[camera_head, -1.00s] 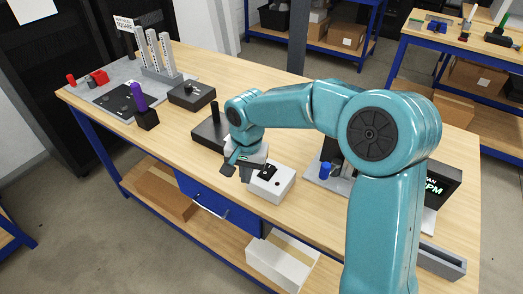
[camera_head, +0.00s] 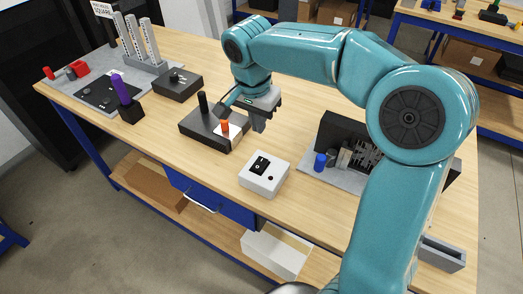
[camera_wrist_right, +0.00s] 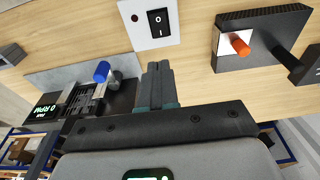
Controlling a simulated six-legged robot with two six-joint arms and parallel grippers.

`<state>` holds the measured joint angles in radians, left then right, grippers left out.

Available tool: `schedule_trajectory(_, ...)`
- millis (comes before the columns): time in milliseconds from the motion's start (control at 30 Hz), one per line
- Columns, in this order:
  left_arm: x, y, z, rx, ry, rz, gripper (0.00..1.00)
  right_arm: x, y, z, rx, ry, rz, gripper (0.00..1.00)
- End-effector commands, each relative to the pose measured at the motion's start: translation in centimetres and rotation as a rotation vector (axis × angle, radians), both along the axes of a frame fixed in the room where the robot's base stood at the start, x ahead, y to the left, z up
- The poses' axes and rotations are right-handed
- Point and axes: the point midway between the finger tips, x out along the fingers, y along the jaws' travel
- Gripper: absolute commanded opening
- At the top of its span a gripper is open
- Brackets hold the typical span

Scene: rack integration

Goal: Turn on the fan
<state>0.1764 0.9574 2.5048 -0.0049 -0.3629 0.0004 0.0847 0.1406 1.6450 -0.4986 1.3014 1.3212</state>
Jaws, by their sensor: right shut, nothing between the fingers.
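A white switch box (camera_head: 264,178) with a black rocker switch (camera_head: 259,165) and a small dark red spot stands near the table's front edge. In the right wrist view the rocker (camera_wrist_right: 158,22) shows I and O marks; I cannot tell which side is pressed. The fan unit (camera_head: 350,140) stands on a grey plate behind the box, partly hidden by my right arm. Its display (camera_wrist_right: 45,112) reads FAN 0 RPM. My right gripper (camera_head: 258,124) is shut and empty, behind the switch box and apart from it. Its fingers show in the wrist view (camera_wrist_right: 158,75). My left gripper is not in view.
A black box (camera_head: 208,138) with a black lever and an orange knob stands left of the gripper. Another black box (camera_head: 178,86), a purple-handled piece (camera_head: 121,90) and upright grey posts (camera_head: 138,38) stand further left. The table between the switch box and the fan plate is clear.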

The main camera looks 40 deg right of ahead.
Motion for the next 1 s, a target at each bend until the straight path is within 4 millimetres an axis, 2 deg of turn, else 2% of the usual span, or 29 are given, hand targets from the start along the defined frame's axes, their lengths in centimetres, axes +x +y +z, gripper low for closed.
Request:
schedule_trajectory(400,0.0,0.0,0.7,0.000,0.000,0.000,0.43,0.6,-1.3,-8.6,0.002,0.007,0.000,0.00)
schedule_trajectory(533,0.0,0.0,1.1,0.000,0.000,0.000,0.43,0.7,-1.7,-10.7,0.002,0.007,0.001,0.00)
schedule_trajectory(733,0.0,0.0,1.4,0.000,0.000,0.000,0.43,0.8,-1.9,-12.5,0.001,0.004,0.002,0.00)
schedule_trajectory(1000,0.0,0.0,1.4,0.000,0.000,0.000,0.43,0.9,-1.9,-12.8,0.002,0.002,0.002,0.00)
